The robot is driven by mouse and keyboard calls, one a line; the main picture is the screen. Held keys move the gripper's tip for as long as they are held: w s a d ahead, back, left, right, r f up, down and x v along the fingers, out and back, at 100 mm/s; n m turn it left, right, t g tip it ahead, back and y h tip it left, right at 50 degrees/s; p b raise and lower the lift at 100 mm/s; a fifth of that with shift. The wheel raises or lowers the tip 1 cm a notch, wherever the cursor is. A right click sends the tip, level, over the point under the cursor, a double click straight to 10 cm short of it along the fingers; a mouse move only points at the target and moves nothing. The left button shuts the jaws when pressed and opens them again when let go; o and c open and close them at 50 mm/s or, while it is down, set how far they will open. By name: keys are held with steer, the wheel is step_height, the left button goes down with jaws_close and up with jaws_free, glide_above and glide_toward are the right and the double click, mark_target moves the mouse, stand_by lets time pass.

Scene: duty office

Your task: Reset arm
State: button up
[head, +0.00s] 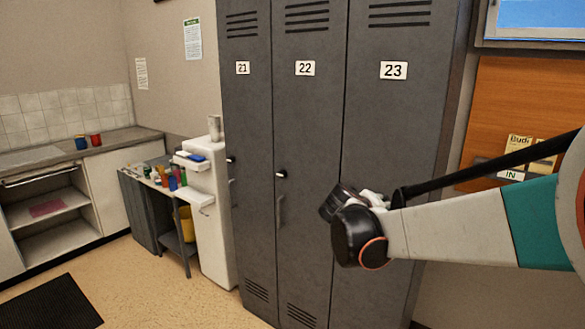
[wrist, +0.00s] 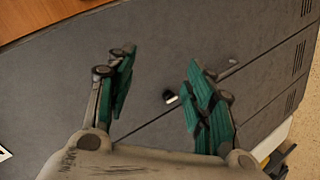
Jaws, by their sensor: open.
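My arm reaches in from the right in the head view, in front of the grey lockers. Its end is folded away from the camera, so my gripper's fingers are hidden there. In the wrist view my gripper (wrist: 160,92) is open, with its two green-padded fingers wide apart and nothing between them. Behind the fingers is the grey locker front (wrist: 215,35). A small locker lock (wrist: 172,98) shows in the gap between the fingers, beyond them.
Lockers 21 (head: 245,110), 22 (head: 306,110) and 23 (head: 395,115) stand shut close ahead. A white water dispenser (head: 212,235) and a small table with bottles are left of them. A counter (head: 60,155) holds two cups. Floor at the left is clear, apart from a black mat (head: 50,305).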

steer(key=s+d+m+g+y, duration=0.2)
steer(key=s+y, duration=0.1)
steer(key=s, duration=1.5)
steer(key=s+a+f+m+y, duration=0.1)
steer(key=s+a+f+y, duration=0.1)
steer(key=s, duration=0.6)
steer(key=s+a+f+m+y, duration=0.1)
steer(key=s+a+f+y, duration=0.1)
steer(key=s, duration=0.7)
step_height(320, 180, down, 2)
steer(key=shift+a+f+g+y, duration=0.1)
steer(key=shift+a+g+y, duration=0.3)
steer(key=shift+a, duration=0.1)
steer(key=shift+s, duration=0.1)
